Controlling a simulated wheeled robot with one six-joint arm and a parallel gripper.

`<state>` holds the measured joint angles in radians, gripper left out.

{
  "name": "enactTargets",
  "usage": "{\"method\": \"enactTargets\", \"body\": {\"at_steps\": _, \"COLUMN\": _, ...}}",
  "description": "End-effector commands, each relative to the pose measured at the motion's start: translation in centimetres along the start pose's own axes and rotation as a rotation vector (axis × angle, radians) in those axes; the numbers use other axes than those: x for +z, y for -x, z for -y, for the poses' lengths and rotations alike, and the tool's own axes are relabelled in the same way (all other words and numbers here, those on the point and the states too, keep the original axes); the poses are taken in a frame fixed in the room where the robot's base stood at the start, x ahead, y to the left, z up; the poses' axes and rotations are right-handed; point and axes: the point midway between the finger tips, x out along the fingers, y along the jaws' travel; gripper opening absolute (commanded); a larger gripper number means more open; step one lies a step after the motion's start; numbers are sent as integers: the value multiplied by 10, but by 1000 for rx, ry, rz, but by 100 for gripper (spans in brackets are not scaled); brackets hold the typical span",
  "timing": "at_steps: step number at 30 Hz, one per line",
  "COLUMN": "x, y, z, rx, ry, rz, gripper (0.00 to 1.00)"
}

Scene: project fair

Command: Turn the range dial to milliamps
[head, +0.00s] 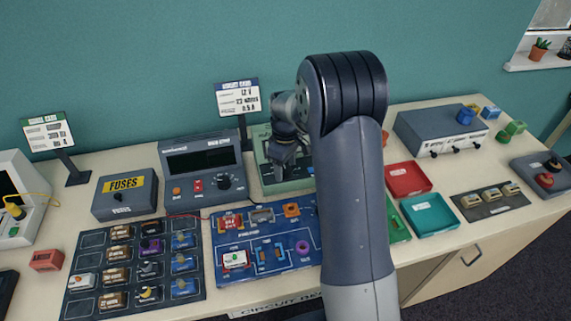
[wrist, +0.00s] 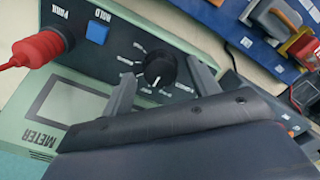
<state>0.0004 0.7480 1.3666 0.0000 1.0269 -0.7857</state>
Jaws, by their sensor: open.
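The meter (wrist: 75,75) is a pale green box with a grey screen, seen upside down in the wrist view; in the head view the meter (head: 267,176) stands at the back of the table, partly behind my arm. Its range dial (wrist: 159,68) is a round black knob with a pale mark, ringed by small labels too blurred to read. My gripper (wrist: 161,72) is open, with one finger on each side of the dial and gaps showing. My gripper (head: 284,160) is over the meter in the head view, where the dial is hidden.
A red probe plug (wrist: 42,50) and a blue button (wrist: 97,32) marked HOLD sit on the meter's face. A dark bench supply (head: 203,165) stands close on the left. A blue circuit board (head: 265,250) lies in front, and red (head: 408,178) and teal (head: 430,215) trays lie right.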

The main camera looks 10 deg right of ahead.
Motion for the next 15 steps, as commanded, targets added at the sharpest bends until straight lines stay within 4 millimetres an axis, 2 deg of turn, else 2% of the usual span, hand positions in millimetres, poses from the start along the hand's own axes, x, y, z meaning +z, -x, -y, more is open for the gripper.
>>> {"method": "enactTargets", "body": {"at_steps": 8, "x": 0, "y": -2, "z": 0, "rx": 0, "ry": 0, "rz": 0, "gripper": 57}}
{"method": "enactTargets", "body": {"at_steps": 15, "x": 0, "y": -2, "z": 0, "rx": 0, "ry": 0, "rz": 0, "gripper": 40}}
